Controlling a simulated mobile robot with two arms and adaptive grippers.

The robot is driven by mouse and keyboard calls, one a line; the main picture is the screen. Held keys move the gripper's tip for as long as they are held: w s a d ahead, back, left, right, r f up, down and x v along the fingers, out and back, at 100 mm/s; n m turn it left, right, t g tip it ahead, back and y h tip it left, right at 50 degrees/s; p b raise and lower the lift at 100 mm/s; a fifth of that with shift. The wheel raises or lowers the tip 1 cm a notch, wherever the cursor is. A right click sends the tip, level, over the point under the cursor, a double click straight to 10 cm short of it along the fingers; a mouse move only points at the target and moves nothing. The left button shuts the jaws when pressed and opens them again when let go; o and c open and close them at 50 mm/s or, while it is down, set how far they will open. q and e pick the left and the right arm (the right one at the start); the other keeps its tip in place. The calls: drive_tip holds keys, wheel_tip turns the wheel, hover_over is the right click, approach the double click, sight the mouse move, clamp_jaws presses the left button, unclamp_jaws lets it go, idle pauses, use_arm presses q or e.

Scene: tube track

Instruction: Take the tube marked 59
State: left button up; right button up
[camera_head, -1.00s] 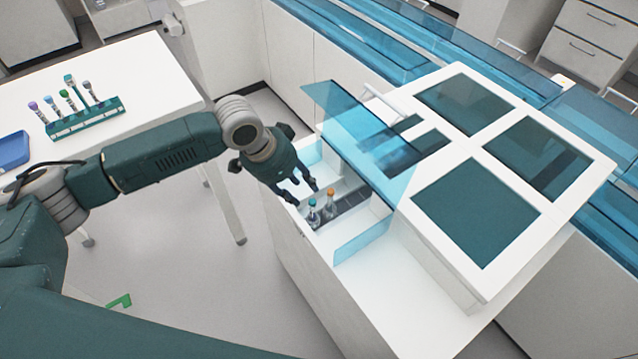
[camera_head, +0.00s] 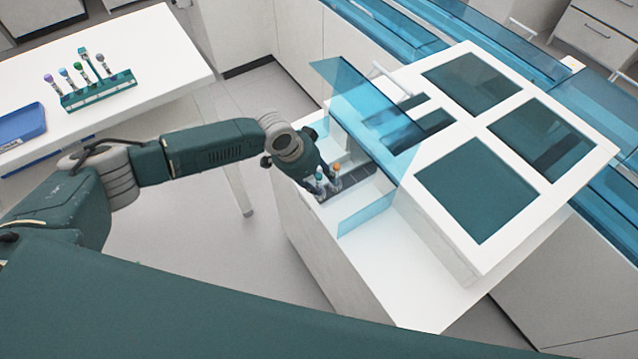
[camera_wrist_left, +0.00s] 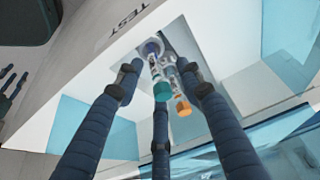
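A teal-capped tube (camera_head: 319,177) and an orange-capped tube (camera_head: 336,171) stand in a dark rack strip in the white bay of the machine. The wrist view shows the teal cap (camera_wrist_left: 162,91) and the orange cap (camera_wrist_left: 183,108) close together. My left gripper (camera_head: 326,184) is down at these tubes. In the wrist view my left gripper's fingers (camera_wrist_left: 160,82) are spread around the teal-capped tube, with visible gaps. The orange-capped tube is beside it, near the right finger. No number 59 is readable. Dark finger-like shapes at the wrist view's left edge may be my right gripper.
A blue glass lid (camera_head: 365,110) stands raised beside the bay, close to my left gripper. On the white table (camera_head: 150,60) are a green rack (camera_head: 98,95) with several capped tubes and a blue tray (camera_head: 22,124). A white wall marked TEST (camera_wrist_left: 130,30) borders the bay.

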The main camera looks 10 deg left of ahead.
use_arm(q)
drive_tip(key=c, duration=0.9)
drive_tip(key=shift+o, duration=0.2)
wheel_tip(320, 180, up, 20)
drive_tip(key=b, duration=0.3)
